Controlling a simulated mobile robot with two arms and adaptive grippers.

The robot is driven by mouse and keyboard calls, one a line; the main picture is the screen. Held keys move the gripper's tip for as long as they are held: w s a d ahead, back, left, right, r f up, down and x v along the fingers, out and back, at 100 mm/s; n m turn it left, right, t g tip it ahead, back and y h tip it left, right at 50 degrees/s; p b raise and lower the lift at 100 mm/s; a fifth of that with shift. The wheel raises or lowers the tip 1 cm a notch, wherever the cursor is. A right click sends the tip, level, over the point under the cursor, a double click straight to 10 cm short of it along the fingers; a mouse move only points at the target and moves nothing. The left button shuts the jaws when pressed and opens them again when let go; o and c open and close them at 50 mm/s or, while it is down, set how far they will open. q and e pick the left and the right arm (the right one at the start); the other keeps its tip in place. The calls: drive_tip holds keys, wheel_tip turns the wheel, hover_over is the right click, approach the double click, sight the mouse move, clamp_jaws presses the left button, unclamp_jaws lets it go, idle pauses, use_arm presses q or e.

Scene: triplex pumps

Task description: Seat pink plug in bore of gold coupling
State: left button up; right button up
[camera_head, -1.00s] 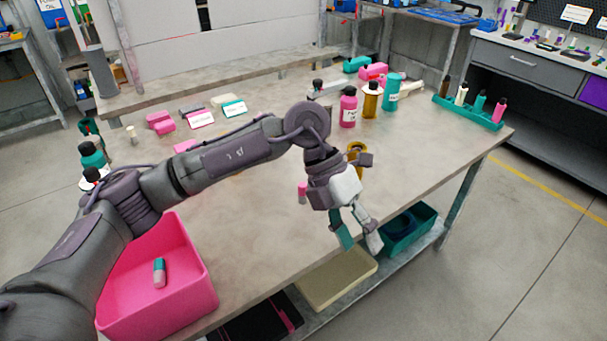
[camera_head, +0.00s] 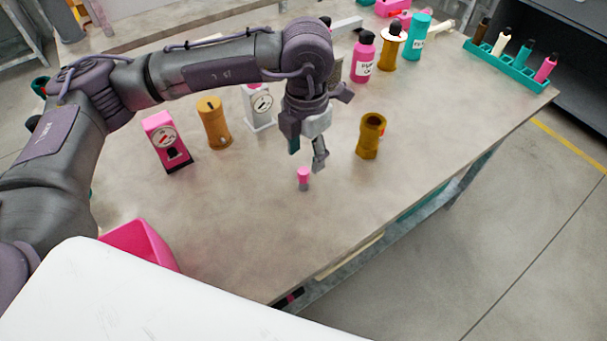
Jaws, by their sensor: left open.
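The pink plug (camera_head: 303,176) stands upright on the table, pink on top with a greyish lower part. The gold coupling (camera_head: 370,138) stands upright on the table to the right of the plug, its round bore opening facing up. My left gripper (camera_head: 306,158) is open and empty, pointing down just above and behind the plug. One grey finger shows clearly; the other, with a teal part, is partly hidden. I cannot tell whether a finger touches the plug. My right gripper is not in view.
A pink gauge block (camera_head: 166,141), a gold cylinder (camera_head: 214,123) and a white gauge block (camera_head: 258,107) stand left of the gripper. Bottles and a teal rack (camera_head: 510,66) stand at the back right. A pink bin (camera_head: 140,245) is at the front left. The table front is clear.

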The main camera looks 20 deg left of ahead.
sight(303, 171)
use_arm(q)
drive_tip(key=f, duration=0.3)
drive_tip(key=shift+a+f+p, duration=0.1)
drive_tip(key=shift+a+p, duration=0.1)
drive_tip(key=shift+p, duration=0.1)
drive_tip(key=f, duration=0.3)
drive_tip(key=shift+w+a+f+p, duration=0.1)
drive_tip(key=shift+a+f+p, duration=0.1)
drive_tip(key=shift+f+p, duration=0.1)
drive_tip(key=shift+f, duration=0.2)
drive_tip(key=c, duration=0.9)
clamp_jaws()
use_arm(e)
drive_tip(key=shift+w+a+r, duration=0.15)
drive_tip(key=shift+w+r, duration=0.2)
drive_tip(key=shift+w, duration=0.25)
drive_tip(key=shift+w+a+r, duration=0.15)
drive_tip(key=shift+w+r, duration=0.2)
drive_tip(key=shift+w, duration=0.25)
